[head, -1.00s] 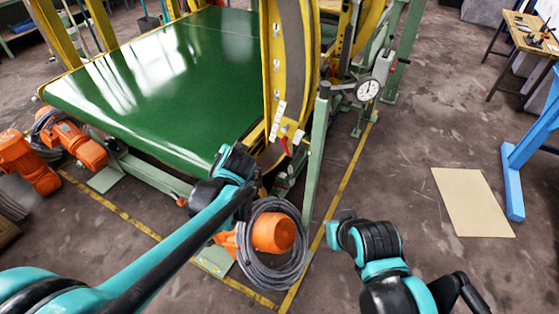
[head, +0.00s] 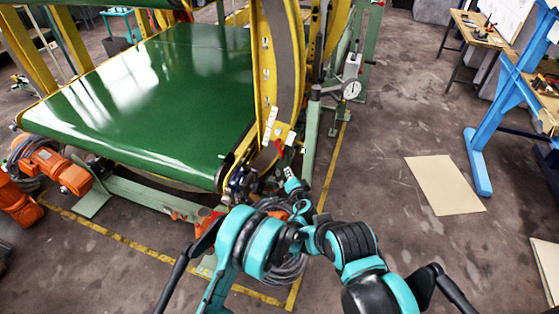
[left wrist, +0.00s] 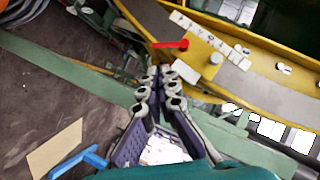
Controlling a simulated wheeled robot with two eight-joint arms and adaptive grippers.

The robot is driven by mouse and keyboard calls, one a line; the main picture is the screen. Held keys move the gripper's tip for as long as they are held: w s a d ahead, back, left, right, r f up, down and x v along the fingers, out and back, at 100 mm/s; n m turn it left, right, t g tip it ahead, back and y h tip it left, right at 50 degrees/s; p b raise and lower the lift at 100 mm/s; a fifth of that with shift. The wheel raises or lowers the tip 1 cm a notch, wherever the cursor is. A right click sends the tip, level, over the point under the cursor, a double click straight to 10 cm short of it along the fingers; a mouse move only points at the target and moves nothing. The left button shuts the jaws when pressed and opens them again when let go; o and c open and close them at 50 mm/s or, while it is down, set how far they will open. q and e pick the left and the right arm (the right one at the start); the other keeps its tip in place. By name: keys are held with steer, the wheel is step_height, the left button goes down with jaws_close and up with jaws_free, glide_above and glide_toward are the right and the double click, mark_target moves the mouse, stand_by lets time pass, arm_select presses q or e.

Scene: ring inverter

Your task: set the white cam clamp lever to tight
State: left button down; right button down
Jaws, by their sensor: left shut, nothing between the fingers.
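The clamp area is on the curved yellow and grey frame (head: 284,60). There a narrow white bar (head: 270,124), a small red lever (head: 278,146) and a white knob (head: 291,137) sit close together. In the left wrist view the red lever (left wrist: 170,44) and the white knob (left wrist: 214,59) show again, with a white piece (left wrist: 186,72) just beyond my fingertips. I cannot tell which white part is the cam clamp lever, nor its setting. My left gripper (head: 289,174) is shut and empty, just below these parts; its fingers (left wrist: 160,82) appear apart from them. My right gripper is not in view.
A green belt (head: 150,100) lies left of the frame. A dial gauge (head: 351,90) and green post (head: 311,135) stand right of it. Grey cable coils (head: 290,268) lie below. Floor on the right is open around a tan sheet (head: 445,185).

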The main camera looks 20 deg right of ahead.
mark_target(282, 155)
arm_select(q)
steer(key=shift+s+d+f, duration=0.1)
steer(key=shift+d+f, duration=0.05)
steer(key=shift+f, duration=0.05)
steer(key=b+x, duration=0.3)
steer(key=x, duration=1)
steer(key=shift+w+f+b, duration=0.15)
steer(key=shift+w+b, duration=0.1)
steer(key=shift+b, duration=0.05)
steer(key=shift+w, duration=0.3)
steer(key=shift+s, duration=0.15)
